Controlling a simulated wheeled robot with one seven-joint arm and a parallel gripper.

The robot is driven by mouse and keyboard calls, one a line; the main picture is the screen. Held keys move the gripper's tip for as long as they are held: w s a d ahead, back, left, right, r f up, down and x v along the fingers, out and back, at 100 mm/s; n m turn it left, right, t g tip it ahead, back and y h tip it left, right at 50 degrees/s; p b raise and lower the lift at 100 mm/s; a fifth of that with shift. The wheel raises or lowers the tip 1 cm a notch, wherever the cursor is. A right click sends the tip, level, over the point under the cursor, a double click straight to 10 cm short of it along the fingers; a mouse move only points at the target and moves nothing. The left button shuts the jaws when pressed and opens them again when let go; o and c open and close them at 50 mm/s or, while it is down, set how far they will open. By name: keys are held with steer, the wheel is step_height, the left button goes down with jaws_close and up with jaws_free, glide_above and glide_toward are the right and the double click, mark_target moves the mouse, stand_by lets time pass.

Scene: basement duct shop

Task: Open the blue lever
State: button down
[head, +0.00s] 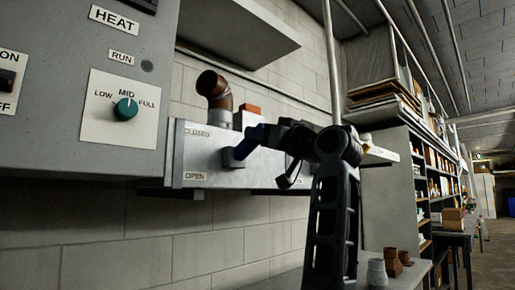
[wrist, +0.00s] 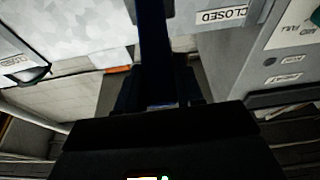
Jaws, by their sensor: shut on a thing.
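The blue lever (head: 234,156) is on the front of a grey metal duct (head: 210,160). Its lower end is level with the part between a CLOSED label (head: 195,132) above and an OPEN label (head: 195,176) below, to its left. It slants up to the right into my gripper (head: 262,136). My gripper is shut on the lever; the fingers hide part of it. In the wrist view the lever (wrist: 153,40) is a dark blue bar running up from between the dark fingers (wrist: 158,98), with the CLOSED label (wrist: 221,16) to its right.
A grey control box (head: 75,90) with a teal knob (head: 125,109) stands close on the left. A brown elbow pipe (head: 214,88) rises behind the duct. Small pots (head: 390,262) stand on a bench below right. Shelves (head: 425,180) line the right side.

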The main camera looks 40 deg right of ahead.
mark_target(256, 144)
steer(key=f+t+b, duration=0.1)
steer(key=b, duration=0.1)
steer(key=f+t+b, duration=0.1)
steer(key=f+b, duration=0.1)
steer(key=b, duration=0.1)
steer(key=shift+s+f+t, duration=0.25)
steer(key=shift+s+t, duration=0.05)
steer(key=shift+s, duration=0.1)
step_height(256, 144, down, 3)
steer(key=t+b, duration=0.1)
steer(key=b, duration=0.2)
steer(key=t+b, duration=0.2)
steer(key=b, duration=0.1)
steer(key=shift+s+r+b, duration=0.15)
steer(key=shift+r+b, duration=0.05)
steer(key=shift+b, duration=0.15)
steer(key=shift+w+f+b, duration=0.25)
steer(key=shift+f+b, duration=0.65)
steer(key=shift+w+f, duration=0.1)
steer(key=c, duration=1)
jaws_free()
steer(key=shift+o, duration=1)
steer(key=v, duration=0.7)
steer(key=shift+s+f+b, duration=0.2)
steer(key=shift+s+b, duration=0.15)
steer(key=shift+b, duration=0.1)
